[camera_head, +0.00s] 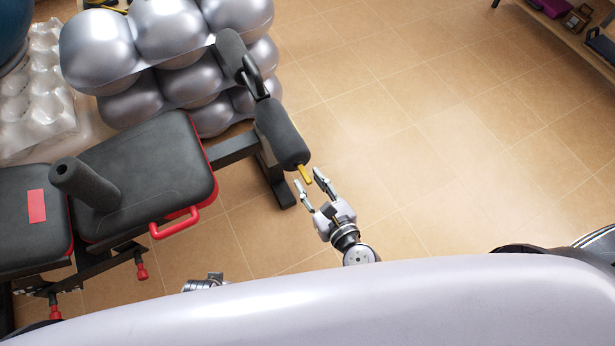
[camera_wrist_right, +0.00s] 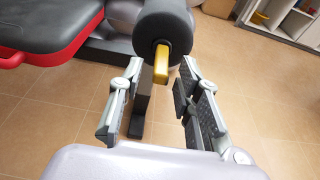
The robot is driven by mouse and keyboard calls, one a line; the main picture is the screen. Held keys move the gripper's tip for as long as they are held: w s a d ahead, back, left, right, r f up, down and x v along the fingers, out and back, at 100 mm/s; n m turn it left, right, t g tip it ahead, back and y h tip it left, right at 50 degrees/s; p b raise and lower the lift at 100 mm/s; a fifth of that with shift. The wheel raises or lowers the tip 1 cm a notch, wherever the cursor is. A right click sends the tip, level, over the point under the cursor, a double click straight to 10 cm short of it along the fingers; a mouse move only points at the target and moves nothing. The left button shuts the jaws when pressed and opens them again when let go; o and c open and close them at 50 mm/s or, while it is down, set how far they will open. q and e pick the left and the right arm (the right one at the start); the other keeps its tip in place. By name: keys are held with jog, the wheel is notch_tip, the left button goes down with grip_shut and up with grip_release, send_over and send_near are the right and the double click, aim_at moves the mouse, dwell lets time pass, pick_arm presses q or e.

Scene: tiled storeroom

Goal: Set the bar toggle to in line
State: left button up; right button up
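The bar toggle looks to be the small yellow lever (camera_head: 305,174) at the near end of the black foam roller (camera_head: 282,134) on the weight bench. In the right wrist view the yellow lever (camera_wrist_right: 161,64) hangs down from the roller's end face. My right gripper (camera_head: 310,188) is open just below the lever, with its fingers pointing at it. In the right wrist view the open fingers (camera_wrist_right: 160,110) stand to either side, and the lever is ahead between them, not visibly touched. Of my left arm only a small grey part (camera_head: 205,283) shows; I cannot make out its fingers.
The bench pad (camera_head: 150,165) with a red handle (camera_head: 174,223) lies left of my right gripper. Silver balls (camera_head: 165,50) are stacked behind. A shelf (camera_head: 575,35) stands at the top right. The tiled floor (camera_head: 430,150) to the right is clear.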

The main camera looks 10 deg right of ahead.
jog(key=v, duration=1)
